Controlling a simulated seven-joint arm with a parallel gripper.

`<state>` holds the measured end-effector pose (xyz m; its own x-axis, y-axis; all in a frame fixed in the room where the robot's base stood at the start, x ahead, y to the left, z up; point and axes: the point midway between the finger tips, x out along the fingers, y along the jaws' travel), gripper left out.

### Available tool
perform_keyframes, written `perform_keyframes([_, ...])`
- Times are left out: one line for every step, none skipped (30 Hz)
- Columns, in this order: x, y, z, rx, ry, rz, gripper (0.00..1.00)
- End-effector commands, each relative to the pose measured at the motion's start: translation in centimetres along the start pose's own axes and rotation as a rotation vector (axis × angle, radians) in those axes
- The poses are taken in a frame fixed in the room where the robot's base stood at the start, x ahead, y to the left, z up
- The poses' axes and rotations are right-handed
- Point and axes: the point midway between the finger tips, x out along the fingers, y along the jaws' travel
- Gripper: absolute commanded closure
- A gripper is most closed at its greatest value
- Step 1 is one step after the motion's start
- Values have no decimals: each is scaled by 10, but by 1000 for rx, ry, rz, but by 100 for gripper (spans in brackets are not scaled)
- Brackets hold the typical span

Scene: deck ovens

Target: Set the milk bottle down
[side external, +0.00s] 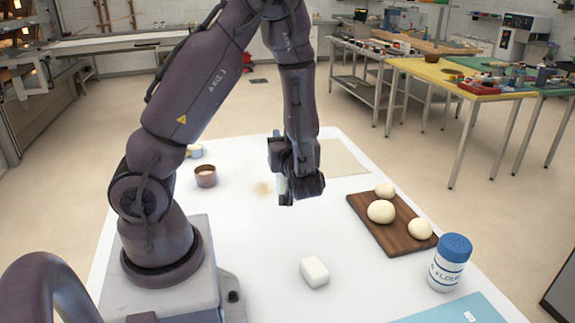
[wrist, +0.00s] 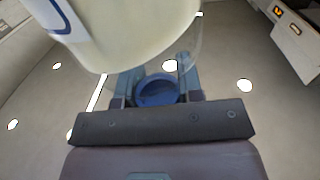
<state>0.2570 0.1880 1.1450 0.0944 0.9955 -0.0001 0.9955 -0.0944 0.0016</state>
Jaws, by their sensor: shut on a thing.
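The milk bottle (wrist: 125,38) fills the top of the wrist view, large and close, cream with a white and blue label edge. A round blue part (wrist: 156,90), perhaps its cap, shows between the two fingers of my gripper (wrist: 158,85). My gripper is shut on the bottle. In the side external view my gripper (side external: 297,188) is over the middle of the white table (side external: 235,245), and only a pale sliver of the bottle (side external: 282,185) shows beside it. The bottle's base is hidden, so I cannot tell whether it touches the table.
A brown cup (side external: 206,176) stands left of my gripper. A wooden board (side external: 392,236) with dough balls (side external: 381,211) lies to the right. A white block (side external: 314,271) and a blue-lidded shaker (side external: 450,262) are nearer. A beige sheet (side external: 343,158) lies behind. Bare table lies around my gripper.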

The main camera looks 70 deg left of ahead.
Motion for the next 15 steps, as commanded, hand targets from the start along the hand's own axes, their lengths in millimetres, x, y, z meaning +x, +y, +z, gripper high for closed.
perform_keyframes([9, -9, 2, 3, 2, -42, 100])
perform_keyframes([16, -15, 5, 4, 2, -72, 100])
perform_keyframes([26, -23, 8, 5, 2, -119, 100])
perform_keyframes([34, -29, 11, 4, 2, -158, 100])
perform_keyframes([42, -36, 15, 4, 2, -196, 100])
perform_keyframes([53, -44, 19, 4, 2, -247, 100])
perform_keyframes([61, -50, 23, 3, 2, -284, 100])
perform_keyframes([68, -57, 26, 3, 3, -321, 100])
perform_keyframes([77, -65, 30, 3, 3, -366, 100])
perform_keyframes([83, -70, 33, 2, 3, -395, 100])
perform_keyframes([88, -74, 36, 2, 2, -421, 100])
perform_keyframes([94, -80, 39, 2, 3, -453, 100])
perform_keyframes([98, -82, 41, 2, 3, -471, 100])
perform_keyframes([101, -84, 44, 3, 3, -486, 100])
perform_keyframes([102, -82, 48, 3, 3, -490, 100])
